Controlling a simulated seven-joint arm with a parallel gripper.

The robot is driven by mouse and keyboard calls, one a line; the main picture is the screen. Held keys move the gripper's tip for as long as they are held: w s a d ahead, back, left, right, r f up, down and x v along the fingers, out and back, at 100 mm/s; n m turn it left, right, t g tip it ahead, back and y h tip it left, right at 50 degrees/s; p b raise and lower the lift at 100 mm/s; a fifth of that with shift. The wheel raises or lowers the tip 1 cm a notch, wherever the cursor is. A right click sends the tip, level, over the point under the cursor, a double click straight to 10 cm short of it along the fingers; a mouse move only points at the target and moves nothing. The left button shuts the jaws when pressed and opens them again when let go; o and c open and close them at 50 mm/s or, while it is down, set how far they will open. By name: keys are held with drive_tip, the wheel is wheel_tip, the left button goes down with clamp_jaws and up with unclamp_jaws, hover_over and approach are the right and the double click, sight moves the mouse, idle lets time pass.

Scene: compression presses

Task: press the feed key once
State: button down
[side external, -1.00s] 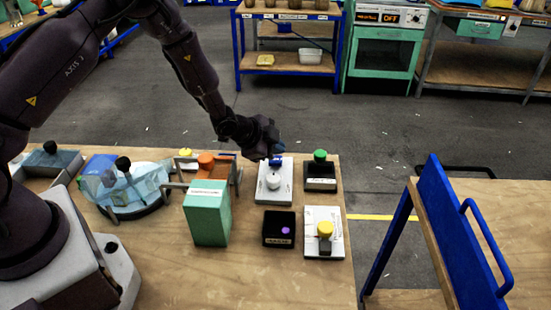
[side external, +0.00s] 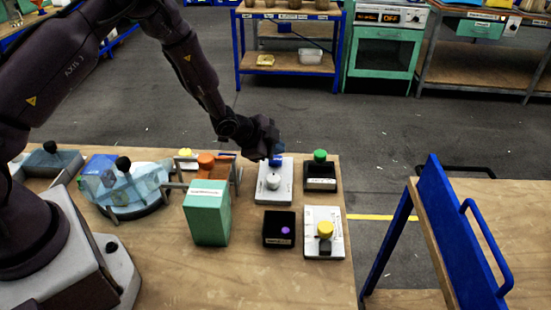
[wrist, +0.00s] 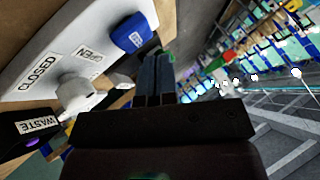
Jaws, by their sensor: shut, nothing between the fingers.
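A blue key (side external: 276,160) sits at the far end of a white panel (side external: 266,194), which also carries a round white knob (side external: 272,181). The blue key (wrist: 130,33) has a small label that I cannot read. My gripper (side external: 275,152) is shut and empty, with its fingertips close to the blue key. In the wrist view the fingertips (wrist: 156,58) are beside the key, and I cannot tell whether they touch it. The panel's label near the knob reads CLOSED. No label that I can read says feed.
A black box with a green button (side external: 320,156), a black WASTE box with a purple button (side external: 285,230) and a white unit with a yellow knob (side external: 325,230) stand near. A green box (side external: 207,218) and an orange knob (side external: 206,160) are left. The front tabletop is clear.

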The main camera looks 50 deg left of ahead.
sight(276, 161)
drive_tip(key=shift+f, duration=0.2)
drive_tip(key=shift+f, duration=0.25)
drive_tip(key=shift+f, duration=0.55)
idle(0.9)
drive_tip(key=shift+r, duration=0.95)
drive_tip(key=shift+r, duration=2.5)
drive_tip(key=shift+r, duration=0.1)
